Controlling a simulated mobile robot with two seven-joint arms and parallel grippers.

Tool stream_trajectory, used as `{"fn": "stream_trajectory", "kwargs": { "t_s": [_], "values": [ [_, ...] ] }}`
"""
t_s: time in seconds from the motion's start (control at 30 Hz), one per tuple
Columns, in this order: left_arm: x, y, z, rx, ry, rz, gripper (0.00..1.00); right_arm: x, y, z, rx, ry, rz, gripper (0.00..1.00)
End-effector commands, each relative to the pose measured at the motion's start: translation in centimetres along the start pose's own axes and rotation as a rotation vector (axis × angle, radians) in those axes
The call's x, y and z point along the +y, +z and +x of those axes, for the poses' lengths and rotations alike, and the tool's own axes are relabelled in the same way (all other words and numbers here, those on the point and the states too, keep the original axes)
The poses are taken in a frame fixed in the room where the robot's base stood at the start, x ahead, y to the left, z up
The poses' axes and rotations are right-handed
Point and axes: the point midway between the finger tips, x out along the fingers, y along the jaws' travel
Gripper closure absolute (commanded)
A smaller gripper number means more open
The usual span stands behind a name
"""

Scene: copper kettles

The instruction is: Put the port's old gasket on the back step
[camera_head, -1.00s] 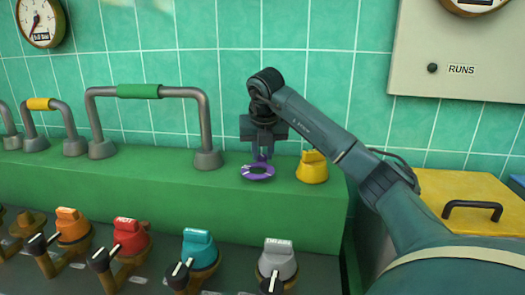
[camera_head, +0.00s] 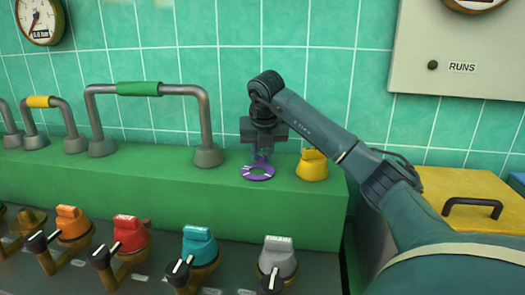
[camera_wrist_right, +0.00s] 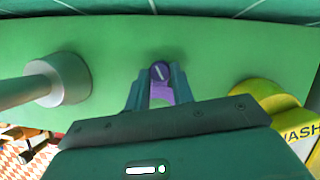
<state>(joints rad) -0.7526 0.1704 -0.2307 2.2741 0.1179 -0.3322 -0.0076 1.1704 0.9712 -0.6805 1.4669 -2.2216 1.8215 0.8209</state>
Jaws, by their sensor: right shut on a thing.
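The purple ring gasket (camera_head: 258,173) with pale marks is at the top of the green back step (camera_head: 150,190), between the grey pipe foot and the yellow knob. It looks flat on or just at the step's surface; I cannot tell if a small gap is left. My right gripper (camera_head: 262,155) points down over it, shut on its purple upright tab. In the right wrist view the two fingers (camera_wrist_right: 157,95) close around the purple piece (camera_wrist_right: 160,72), and most of the ring is hidden. My left gripper is not in view.
A yellow knob (camera_head: 312,166) stands close right of the gasket. A grey pipe (camera_head: 207,130) with a green sleeve stands left. Orange, red, teal and grey valve knobs (camera_head: 198,245) line the lower front. A yellow lidded box (camera_head: 470,195) is at right.

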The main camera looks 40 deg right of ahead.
Motion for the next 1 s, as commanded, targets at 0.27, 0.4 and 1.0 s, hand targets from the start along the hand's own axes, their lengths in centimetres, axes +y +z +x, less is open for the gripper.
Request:
{"fn": "stream_trajectory", "kwargs": {
  "t_s": [0.27, 0.4, 1.0],
  "values": [
    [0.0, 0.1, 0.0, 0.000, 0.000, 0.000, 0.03, 0.0, -0.1, 0.2, 0.001, -0.001, 0.000, 0.63],
    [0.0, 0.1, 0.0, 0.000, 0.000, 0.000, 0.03, 0.0, -0.1, 0.2, 0.001, -0.001, 0.000, 0.52],
    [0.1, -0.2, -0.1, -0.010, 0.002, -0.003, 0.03, 0.0, 0.0, -5.3, -0.004, 0.002, -0.001, 0.51]
  ]
}}
